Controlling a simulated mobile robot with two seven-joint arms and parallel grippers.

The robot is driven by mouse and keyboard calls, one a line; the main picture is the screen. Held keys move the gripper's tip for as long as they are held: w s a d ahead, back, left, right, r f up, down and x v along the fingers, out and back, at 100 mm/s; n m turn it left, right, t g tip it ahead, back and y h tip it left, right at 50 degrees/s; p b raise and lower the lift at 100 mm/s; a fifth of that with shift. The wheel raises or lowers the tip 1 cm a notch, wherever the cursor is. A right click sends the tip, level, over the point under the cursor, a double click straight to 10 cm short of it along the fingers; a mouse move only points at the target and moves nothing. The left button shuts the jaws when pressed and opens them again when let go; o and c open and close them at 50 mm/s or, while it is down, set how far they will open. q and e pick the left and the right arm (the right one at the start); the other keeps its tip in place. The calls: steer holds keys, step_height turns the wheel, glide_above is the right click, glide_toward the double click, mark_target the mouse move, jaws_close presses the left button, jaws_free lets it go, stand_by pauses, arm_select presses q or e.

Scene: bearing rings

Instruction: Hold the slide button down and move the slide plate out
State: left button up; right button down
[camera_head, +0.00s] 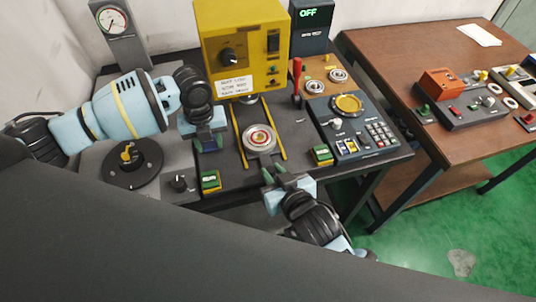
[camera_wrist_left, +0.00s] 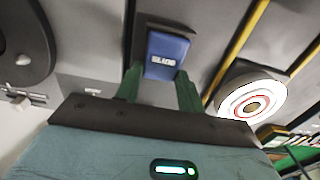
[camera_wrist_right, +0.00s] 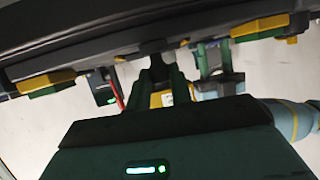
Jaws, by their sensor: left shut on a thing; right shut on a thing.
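The blue slide button (camera_wrist_left: 168,52), marked SLIDE, sits between the green fingers of my left gripper (camera_wrist_left: 160,88), which is shut on it. In the head view this gripper (camera_head: 209,146) hides most of the button. The slide plate (camera_head: 260,152) is round and silvery, with a red and white ringed centre, between two yellow rails; it also shows in the left wrist view (camera_wrist_left: 226,101). My right gripper (camera_head: 273,174) is in front of the plate at the table's front edge. Its fingers (camera_wrist_right: 160,80) are shut on a dark piece, apparently the plate's handle; its shape is mostly hidden.
A yellow machine (camera_head: 240,45) stands behind the plate. Green and yellow blocks (camera_head: 210,182) (camera_head: 321,155) sit at the front edge. A control panel (camera_head: 352,125) and a red lever (camera_head: 297,80) are on the right. A black disc (camera_head: 133,165) is on the left.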

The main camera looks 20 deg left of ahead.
arm_select(q)
steer(key=shift+s+f, duration=0.15)
steer(key=shift+f, duration=0.1)
arm_select(e)
steer(key=s, duration=0.1)
steer(key=s+d, duration=0.1)
steer(key=shift+s+d+f, duration=0.1)
steer(key=shift+s+d, duration=0.15)
steer(key=shift+s, duration=0.05)
steer(key=c, duration=1.3)
jaws_free()
steer(key=shift+d, duration=0.1)
steer(key=shift+o, duration=0.2)
arm_select(q)
steer(key=shift+r, duration=0.1)
steer(key=shift+r, duration=0.1)
arm_select(e)
steer(key=v, duration=1.2)
arm_select(q)
steer(key=o, duration=1)
